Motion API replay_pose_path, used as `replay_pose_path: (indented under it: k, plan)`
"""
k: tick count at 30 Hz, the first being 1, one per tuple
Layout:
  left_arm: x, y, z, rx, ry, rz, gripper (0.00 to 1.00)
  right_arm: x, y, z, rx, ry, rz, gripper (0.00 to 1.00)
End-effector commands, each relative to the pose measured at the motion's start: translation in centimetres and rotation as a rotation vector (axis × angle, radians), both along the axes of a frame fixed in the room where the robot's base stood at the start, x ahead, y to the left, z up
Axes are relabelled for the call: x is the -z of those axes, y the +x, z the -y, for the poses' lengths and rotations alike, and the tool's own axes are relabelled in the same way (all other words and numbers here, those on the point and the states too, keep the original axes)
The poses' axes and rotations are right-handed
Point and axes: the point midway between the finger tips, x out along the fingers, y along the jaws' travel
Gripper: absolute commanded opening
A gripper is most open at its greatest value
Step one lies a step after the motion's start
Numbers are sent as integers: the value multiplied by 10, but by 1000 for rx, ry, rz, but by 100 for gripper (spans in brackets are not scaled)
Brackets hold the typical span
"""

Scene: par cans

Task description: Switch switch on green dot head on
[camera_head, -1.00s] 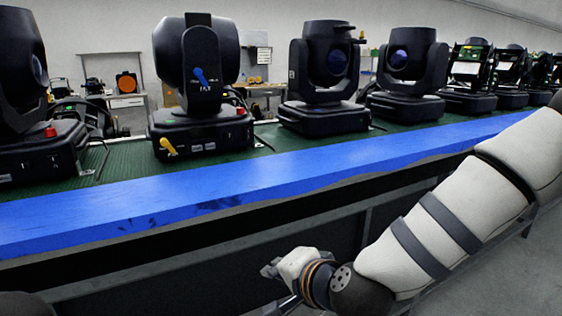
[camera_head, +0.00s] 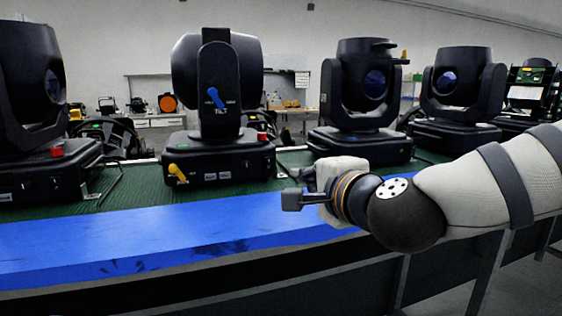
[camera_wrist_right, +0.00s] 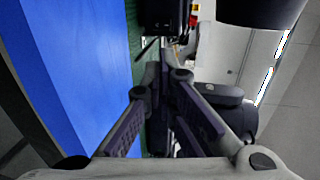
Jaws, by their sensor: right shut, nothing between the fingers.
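A black moving head (camera_head: 219,90) with a blue TILT lever (camera_head: 215,98) stands on the green table top. Its base (camera_head: 219,158) has a yellow switch (camera_head: 178,172) at the front left and a red part (camera_head: 262,136) at the right. My left gripper is out of view.
A head with a red knob (camera_head: 56,152) stands at the left. Other heads (camera_head: 361,90) stand in a row to the right. The blue table edge (camera_head: 150,236) is clear. A black cable loop lies between the two left heads.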

Motion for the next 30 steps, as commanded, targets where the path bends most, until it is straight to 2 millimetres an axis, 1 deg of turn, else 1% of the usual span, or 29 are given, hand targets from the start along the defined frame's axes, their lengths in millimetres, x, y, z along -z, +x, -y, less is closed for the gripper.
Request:
replay_pose_path:
  k: [2, 5, 16, 21, 25, 30]
  plan:
    - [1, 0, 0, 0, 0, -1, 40, 2, 4, -1, 1, -1, -2, 0]
    - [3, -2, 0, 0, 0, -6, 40, 6, 18, -6, 1, -1, -3, 0]
    - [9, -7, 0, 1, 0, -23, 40, 21, 94, -30, 2, -2, -2, 0]
    - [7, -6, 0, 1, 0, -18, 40, 14, 119, -39, 1, -1, -1, 0]
    - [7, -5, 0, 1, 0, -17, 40, 13, 129, -42, 1, -1, -1, 0]
    - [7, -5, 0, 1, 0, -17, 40, 13, 131, -43, 0, -1, -2, 0]
